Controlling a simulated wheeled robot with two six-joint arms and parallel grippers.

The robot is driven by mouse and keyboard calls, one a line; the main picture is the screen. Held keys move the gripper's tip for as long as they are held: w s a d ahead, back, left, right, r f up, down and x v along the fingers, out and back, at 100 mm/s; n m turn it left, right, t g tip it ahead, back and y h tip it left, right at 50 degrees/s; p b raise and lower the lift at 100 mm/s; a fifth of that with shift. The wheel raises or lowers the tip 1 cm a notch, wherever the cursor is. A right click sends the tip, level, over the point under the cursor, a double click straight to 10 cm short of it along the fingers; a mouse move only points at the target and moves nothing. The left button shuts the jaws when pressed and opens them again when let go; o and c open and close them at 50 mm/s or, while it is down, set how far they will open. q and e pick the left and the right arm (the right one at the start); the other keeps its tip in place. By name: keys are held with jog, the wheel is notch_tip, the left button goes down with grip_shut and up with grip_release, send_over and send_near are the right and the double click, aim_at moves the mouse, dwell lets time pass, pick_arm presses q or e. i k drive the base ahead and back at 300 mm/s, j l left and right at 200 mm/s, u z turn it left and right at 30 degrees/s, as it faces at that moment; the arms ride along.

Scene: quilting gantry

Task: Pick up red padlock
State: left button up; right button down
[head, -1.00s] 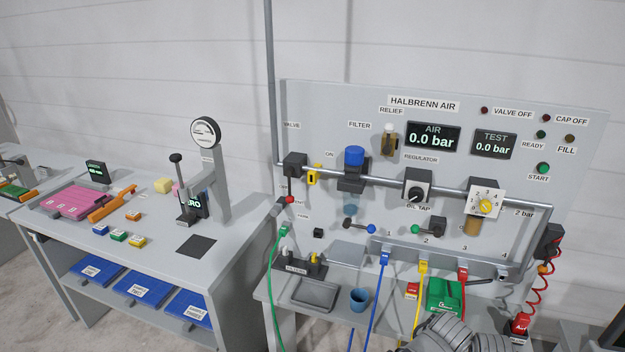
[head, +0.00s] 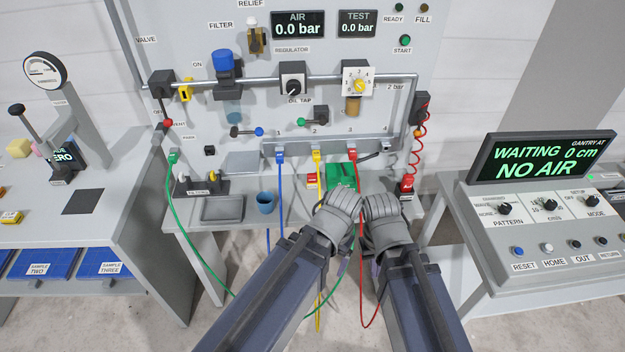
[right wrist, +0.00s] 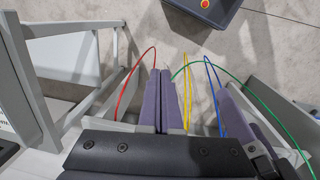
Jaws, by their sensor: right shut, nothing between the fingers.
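A small red block with a pale label (head: 311,181), which looks like the red padlock, sits on the bench beside the green case; its shackle is too small to make out. My right gripper (head: 374,268) is in front of the bench, nearer to me and right of the block, its fingers mostly hidden by its wrist. In the right wrist view its purple fingers (right wrist: 162,100) are together and empty. My left gripper (head: 343,266) is beside it, mostly hidden by its own arm. Neither gripper touches the red block.
The green case (head: 341,176) stands right of the red block. Blue, yellow, red and green hoses hang before the bench near my grippers. A blue cup (head: 265,203) and grey tray (head: 222,209) are left. A control console (head: 540,235) stands at right.

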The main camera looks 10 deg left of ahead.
aim_at(311, 177)
jog(key=j, duration=0.65)
jog(key=k+j, duration=0.1)
jog(key=j, duration=0.55)
jog(key=j+z, duration=0.1)
jog(key=j, duration=0.5)
jog(key=k+j, duration=0.1)
jog(key=j, duration=0.55)
